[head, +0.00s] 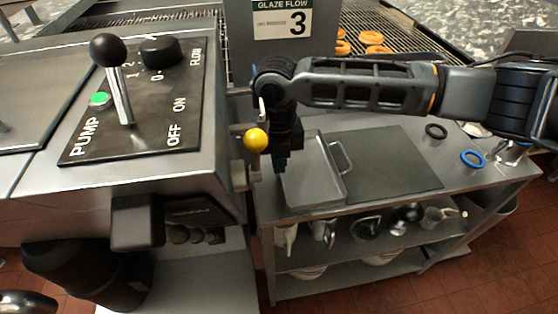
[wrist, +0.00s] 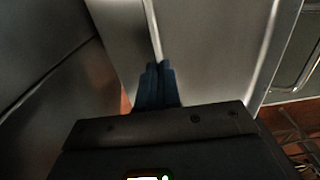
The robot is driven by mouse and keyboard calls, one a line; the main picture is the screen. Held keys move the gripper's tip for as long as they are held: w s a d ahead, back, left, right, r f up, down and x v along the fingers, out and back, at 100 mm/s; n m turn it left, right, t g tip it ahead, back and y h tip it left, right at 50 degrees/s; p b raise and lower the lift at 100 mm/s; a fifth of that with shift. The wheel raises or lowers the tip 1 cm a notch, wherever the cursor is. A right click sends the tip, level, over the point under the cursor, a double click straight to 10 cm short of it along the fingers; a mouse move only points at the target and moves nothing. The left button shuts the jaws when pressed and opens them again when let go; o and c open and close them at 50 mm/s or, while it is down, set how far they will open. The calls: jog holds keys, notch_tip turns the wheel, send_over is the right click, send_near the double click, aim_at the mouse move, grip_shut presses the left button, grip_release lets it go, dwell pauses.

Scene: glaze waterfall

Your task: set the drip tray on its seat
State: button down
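The drip tray (head: 312,185) is a shallow grey metal tray with a loop handle (head: 342,157) on its right side. It appears over the left end of the steel table, and I cannot tell if it rests there or is slightly raised. My gripper (head: 281,164) points down at the tray's left edge. In the wrist view its blue fingertips (wrist: 159,70) are almost together, with the thin rim of the tray (wrist: 210,40) running in between them. The fingers look shut on that rim. The tray's seat cannot be picked out clearly.
The glaze machine with its control panel (head: 150,90) stands close on the left. A yellow ball knob (head: 256,140) is just left of my gripper. A dark mat (head: 385,165), a black ring (head: 436,131) and a blue ring (head: 473,159) lie on the table to the right.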

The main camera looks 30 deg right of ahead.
jog(key=shift+f, duration=0.1)
jog(key=c, duration=1.3)
grip_release()
jog(key=shift+o, duration=0.2)
jog(key=shift+r, duration=3.9)
